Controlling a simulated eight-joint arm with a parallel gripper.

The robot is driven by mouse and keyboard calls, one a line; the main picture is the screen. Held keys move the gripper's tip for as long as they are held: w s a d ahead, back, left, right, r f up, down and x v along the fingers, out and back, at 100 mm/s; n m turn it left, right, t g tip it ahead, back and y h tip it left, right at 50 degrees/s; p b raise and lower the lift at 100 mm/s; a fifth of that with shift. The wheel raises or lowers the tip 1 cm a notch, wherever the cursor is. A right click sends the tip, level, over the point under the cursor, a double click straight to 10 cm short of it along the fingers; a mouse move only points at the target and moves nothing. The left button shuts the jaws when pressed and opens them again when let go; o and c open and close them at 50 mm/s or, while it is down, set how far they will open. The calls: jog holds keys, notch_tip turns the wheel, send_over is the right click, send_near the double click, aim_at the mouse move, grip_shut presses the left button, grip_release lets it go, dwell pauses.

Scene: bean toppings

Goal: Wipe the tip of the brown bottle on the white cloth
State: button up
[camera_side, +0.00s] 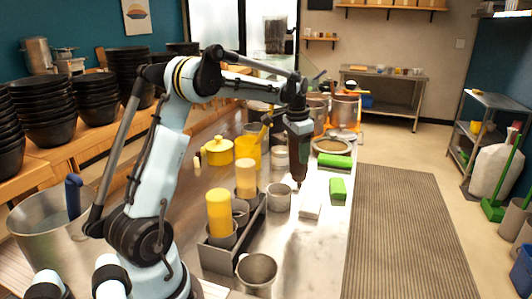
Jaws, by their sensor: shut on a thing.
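My gripper (299,130) is above the worktop at the middle of the side view, pointing down. It is shut on the dark brown bottle (299,168), which hangs tip down; the gripper's fingers are hard to tell apart from it. The white cloth (310,206) is a small folded block on the worktop. It is just below and slightly right of the bottle's tip. The tip looks a little above or behind the cloth; I cannot tell whether they touch.
Green blocks (337,188) lie right of and behind the cloth. A metal cup (279,197) stands close left of it. A dark rack (216,258) with yellow bottles (219,212) is farther left. Pots (344,110) stand at the back. The worktop in front of the cloth is clear.

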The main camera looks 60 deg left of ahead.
jog(key=shift+w+d+f+t, duration=0.55)
jog(key=shift+w+f+t, duration=0.05)
jog(key=shift+w+f, duration=1.45)
jog(key=shift+s+d+f, duration=0.15)
jog(key=shift+s+d, duration=1.5)
jog(key=shift+s, duration=0.1)
jog(key=shift+f, duration=0.75)
jog(key=shift+a, duration=0.1)
jog(key=shift+w+a, duration=1.8)
jog(key=shift+w, duration=0.05)
jog(key=shift+s+d, duration=1.85)
jog(key=shift+d, duration=0.05)
